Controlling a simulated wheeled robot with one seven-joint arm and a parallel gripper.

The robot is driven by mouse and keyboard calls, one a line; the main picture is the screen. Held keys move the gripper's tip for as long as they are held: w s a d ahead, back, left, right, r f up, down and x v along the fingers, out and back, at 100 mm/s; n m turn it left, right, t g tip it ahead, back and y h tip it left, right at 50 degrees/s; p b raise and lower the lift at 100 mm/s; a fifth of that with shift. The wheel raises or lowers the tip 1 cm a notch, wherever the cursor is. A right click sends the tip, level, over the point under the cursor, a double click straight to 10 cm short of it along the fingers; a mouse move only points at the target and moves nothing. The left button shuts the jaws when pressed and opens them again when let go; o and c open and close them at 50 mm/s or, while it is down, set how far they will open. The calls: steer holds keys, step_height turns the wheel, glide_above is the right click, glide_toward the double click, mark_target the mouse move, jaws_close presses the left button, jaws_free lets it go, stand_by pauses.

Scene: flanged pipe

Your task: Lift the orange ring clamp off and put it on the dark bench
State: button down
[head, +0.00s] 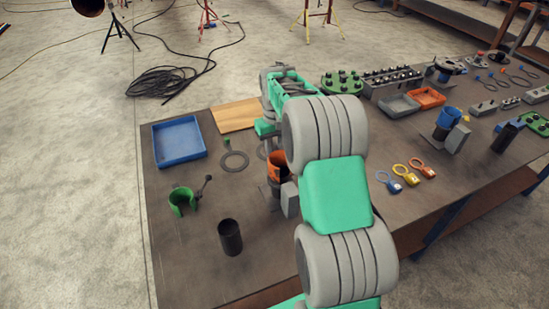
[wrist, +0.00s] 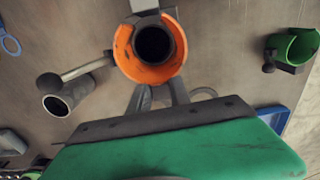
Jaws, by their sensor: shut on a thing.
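The orange ring clamp (head: 279,167) is in the middle of the dark bench (head: 188,272), partly hidden by my arm in the head view. In the wrist view the orange ring clamp (wrist: 150,73) surrounds the open end of a dark upright pipe (wrist: 153,44). A lever with a dark knob sticks out to its left there. My gripper (wrist: 160,94) is shut on the clamp's near edge; the exact contact is partly hidden by the gripper body. I cannot tell how high the clamp sits on the pipe.
A green clamp (head: 182,201) and a black tube (head: 230,238) stand left of the orange clamp. A blue tray (head: 179,139) and a wooden board (head: 236,116) lie at the back left. Ring tags (head: 407,174) and a blue clamp (head: 449,118) are to the right. Bare bench shows at front left.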

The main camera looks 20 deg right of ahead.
steer(key=s+r+b, duration=0.4)
steer(key=s+r, duration=0.6)
steer(key=s, duration=0.4)
steer(key=shift+r+b, duration=0.25)
steer(key=shift+b, duration=0.15)
steer(key=shift+r+p, duration=2.1)
steer(key=shift+r, duration=0.4)
